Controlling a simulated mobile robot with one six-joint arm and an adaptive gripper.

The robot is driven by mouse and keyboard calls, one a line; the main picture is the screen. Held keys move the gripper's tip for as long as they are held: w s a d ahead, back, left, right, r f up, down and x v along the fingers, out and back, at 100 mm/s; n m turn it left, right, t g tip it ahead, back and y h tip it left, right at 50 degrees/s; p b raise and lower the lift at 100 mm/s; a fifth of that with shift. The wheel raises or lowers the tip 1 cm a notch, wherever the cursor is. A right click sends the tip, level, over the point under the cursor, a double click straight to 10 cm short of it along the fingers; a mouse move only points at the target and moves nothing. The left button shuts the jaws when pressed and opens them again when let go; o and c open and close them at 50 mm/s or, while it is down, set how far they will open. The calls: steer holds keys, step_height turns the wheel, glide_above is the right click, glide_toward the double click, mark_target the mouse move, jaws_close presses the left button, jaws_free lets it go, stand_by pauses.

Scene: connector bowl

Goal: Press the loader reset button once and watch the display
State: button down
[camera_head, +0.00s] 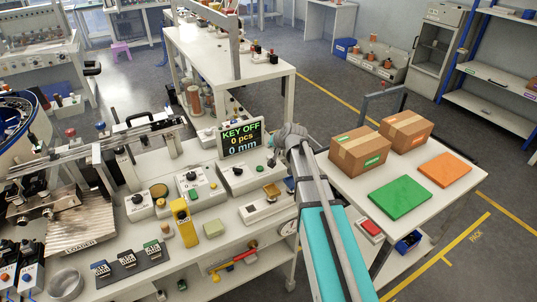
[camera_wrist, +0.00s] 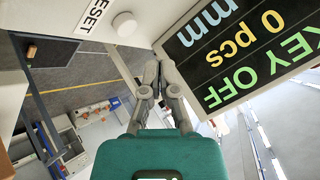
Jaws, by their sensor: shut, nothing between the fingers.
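The display (camera_head: 240,137) stands on the bench and reads KEY OFF, 0 pcs, 0 mm. It shows large and upside down in the wrist view (camera_wrist: 238,50). A round white button (camera_wrist: 124,24) sits beside a RESET label (camera_wrist: 93,15) on a light panel in the wrist view. I cannot make out this button in the head view. My gripper (camera_wrist: 160,68) is shut and empty. In the wrist view its tips are below and right of the button, apart from it in the picture. In the head view my gripper (camera_head: 288,137) is just right of the display.
Control boxes (camera_head: 202,186) with knobs and buttons crowd the bench left of my arm. A yellow scanner-like device (camera_head: 184,222) stands in front. A side table on the right holds cartons (camera_head: 359,150), a green pad (camera_head: 401,197) and an orange pad (camera_head: 445,169).

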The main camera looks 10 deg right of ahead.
steer(key=shift+r+p, duration=1.1)
steer(key=shift+r, duration=0.3)
